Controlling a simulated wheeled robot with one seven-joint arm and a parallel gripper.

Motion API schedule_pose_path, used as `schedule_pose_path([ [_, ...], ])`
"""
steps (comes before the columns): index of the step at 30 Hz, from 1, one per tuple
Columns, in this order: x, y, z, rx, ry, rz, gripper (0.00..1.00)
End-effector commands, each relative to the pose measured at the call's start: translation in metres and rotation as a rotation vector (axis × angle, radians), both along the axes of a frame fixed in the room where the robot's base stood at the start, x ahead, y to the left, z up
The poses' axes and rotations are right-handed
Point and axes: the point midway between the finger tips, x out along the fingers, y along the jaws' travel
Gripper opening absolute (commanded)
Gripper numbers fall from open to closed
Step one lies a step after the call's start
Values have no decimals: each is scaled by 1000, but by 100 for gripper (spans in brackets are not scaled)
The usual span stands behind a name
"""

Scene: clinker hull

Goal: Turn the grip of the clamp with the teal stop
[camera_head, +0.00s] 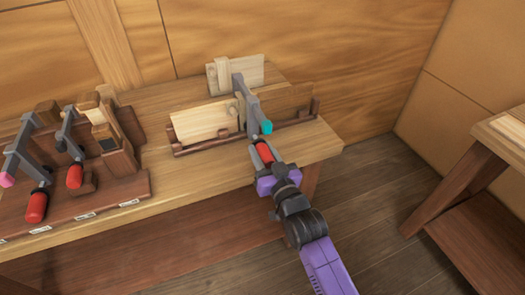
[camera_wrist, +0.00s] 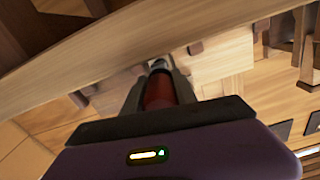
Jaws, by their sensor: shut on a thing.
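The clamp (camera_head: 246,97) with the teal stop (camera_head: 266,127) has a grey bar and stands over the pale boards (camera_head: 203,121) in a brown holder on the bench. Its red grip (camera_head: 264,152) points down toward the bench's front edge. My gripper (camera_head: 270,168) is shut on this red grip. In the wrist view the red grip (camera_wrist: 158,92) lies between my dark fingers (camera_wrist: 157,88). The fingers hide part of the grip, and the teal stop is not clear in that view.
At the left, a dark wooden rack (camera_head: 110,195) holds two more grey clamps with red grips, one with a pink stop (camera_head: 7,180). Bare bench top (camera_head: 215,175) lies in front of the holder. Another wooden table (camera_head: 480,165) stands at the right, with open floor between.

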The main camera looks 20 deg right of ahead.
Motion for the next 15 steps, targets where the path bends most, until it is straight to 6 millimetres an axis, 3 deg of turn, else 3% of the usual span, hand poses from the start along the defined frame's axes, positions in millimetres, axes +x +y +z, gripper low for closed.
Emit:
schedule_pose_path([
  [15,0,1,1,482,1,13,0],
])
